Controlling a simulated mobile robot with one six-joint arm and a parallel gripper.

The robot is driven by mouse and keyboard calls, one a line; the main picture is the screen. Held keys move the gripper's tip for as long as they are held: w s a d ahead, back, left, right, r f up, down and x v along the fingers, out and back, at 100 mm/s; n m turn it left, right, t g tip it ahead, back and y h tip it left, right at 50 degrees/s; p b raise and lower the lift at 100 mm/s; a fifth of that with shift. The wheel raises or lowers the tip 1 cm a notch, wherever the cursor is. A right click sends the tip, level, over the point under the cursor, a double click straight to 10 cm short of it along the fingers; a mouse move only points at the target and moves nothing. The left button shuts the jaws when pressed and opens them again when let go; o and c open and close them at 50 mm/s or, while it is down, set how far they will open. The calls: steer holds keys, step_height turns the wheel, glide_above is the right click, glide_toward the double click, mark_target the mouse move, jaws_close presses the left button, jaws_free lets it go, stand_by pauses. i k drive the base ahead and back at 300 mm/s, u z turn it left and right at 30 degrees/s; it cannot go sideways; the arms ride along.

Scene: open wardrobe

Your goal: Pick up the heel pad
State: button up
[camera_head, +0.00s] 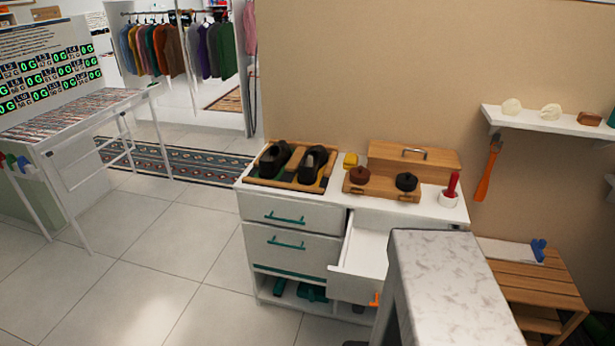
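I cannot pick out a heel pad for sure in the head view. Two black shoes (313,163) sit on a wooden tray (288,182) on top of a white cabinet (290,217). To their right, a wooden holder (382,190) bears a brown round item (359,175) and a black round item (406,181). A small yellow item (351,160) lies behind the holder. The cabinet's right upper drawer (365,245) is pulled open; the part of its inside that shows looks empty. My gripper is not in view.
A pale marble-patterned block (450,285) rises in front and hides part of the drawer and cabinet. A wooden slatted bench (535,285) stands at right, below a wall shelf (550,122). A white table (75,110) stands at left. Tiled floor left of the cabinet is clear.

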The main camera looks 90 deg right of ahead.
mark_target(309, 158)
steer(key=u, duration=0.1)
steer(key=k, duration=2.55)
steer(key=z, duration=1.05)
steer(key=i, duration=0.8)
steer(key=u, duration=0.15)
